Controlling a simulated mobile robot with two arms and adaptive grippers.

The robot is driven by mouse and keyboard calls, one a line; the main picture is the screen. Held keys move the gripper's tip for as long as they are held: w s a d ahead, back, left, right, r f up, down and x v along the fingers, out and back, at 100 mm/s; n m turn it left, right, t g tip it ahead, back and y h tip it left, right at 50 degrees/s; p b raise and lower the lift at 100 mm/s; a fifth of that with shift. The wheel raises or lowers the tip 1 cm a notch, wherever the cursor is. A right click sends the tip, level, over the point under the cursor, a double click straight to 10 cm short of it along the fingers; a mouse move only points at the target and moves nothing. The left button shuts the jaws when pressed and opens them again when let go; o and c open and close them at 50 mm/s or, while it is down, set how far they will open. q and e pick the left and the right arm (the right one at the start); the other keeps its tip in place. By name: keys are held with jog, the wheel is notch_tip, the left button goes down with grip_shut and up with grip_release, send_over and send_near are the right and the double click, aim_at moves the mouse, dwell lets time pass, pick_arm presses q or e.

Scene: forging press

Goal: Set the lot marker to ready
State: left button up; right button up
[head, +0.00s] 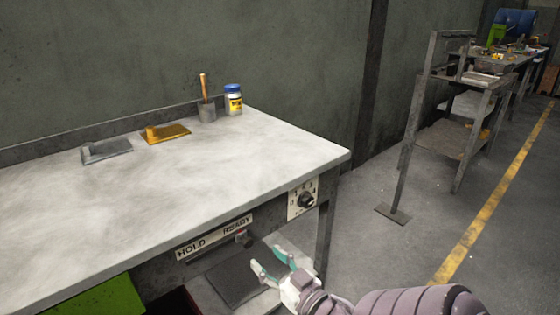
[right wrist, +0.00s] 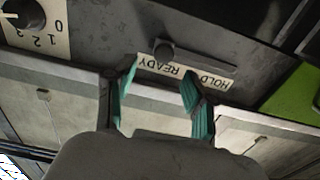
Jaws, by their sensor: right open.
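The lot marker is a sliding dark knob (head: 243,239) in a slot on the table's front apron, below a label strip (head: 213,238) reading HOLD at left and READY at right. The knob stands at the READY end. In the right wrist view, which is upside down, the knob (right wrist: 165,51) sits at the left end of its slot, beside the word READY. My right gripper (head: 273,259) is open, with teal fingers, below and in front of the knob. In the right wrist view its fingertips (right wrist: 159,76) are apart with nothing held between them. My left gripper is out of view.
A numbered rotary dial (head: 304,200) is on the apron right of the marker. The pale worktable (head: 200,180) carries a grey plate (head: 106,151), a yellow plate (head: 166,134), a brush pot (head: 207,112) and a jar (head: 233,100). A green panel (head: 100,300) lies below left.

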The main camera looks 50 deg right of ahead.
jog(key=v, duration=0.4)
dwell(0.5)
